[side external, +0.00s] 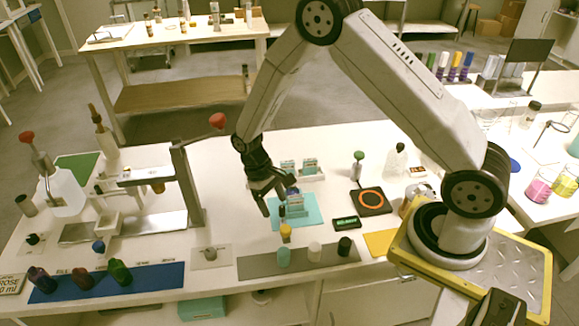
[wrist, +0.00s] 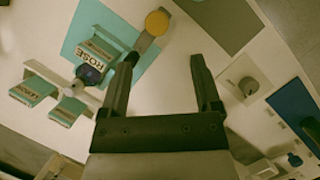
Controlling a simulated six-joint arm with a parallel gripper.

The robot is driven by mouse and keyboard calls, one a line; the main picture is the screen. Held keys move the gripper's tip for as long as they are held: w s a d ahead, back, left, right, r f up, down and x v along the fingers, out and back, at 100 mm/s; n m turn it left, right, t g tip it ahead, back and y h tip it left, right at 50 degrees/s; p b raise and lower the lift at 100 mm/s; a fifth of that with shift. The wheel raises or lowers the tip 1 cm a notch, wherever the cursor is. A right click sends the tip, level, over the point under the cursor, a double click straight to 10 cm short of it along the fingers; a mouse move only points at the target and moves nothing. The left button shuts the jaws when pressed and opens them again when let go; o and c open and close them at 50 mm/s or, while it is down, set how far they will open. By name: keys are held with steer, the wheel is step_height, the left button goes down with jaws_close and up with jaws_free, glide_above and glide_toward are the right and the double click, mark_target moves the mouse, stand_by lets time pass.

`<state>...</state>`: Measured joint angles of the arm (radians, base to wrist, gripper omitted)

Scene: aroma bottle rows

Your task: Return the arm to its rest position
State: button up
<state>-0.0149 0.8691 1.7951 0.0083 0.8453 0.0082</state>
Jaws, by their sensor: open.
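My gripper (side external: 276,200) hangs over the middle of the white table in the side view, at the left edge of a teal mat. In the wrist view its two fingers (wrist: 163,62) are apart with nothing between them. A box labelled ROSE (wrist: 104,52) lies on the teal mat (wrist: 84,26), with a round dark blue cap (wrist: 88,74) beside it in the wrist view. A yellow-topped bottle (side external: 286,232) stands just in front of the mat; its yellow top also shows in the wrist view (wrist: 156,22). The fingers partly hide the mat in the side view.
A press stand (side external: 187,185) with a red knob rises left of my gripper. A grey strip (side external: 250,266) holds several small capped items. A black scale (side external: 371,201) is at right. Space above the table's back is clear.

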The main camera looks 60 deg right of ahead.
steer(key=s+r+t, duration=0.6)
steer(key=s+r, duration=0.4)
steer(key=r, duration=0.4)
steer(key=shift+d+r+t, duration=0.35)
steer(key=shift+r+t, duration=0.05)
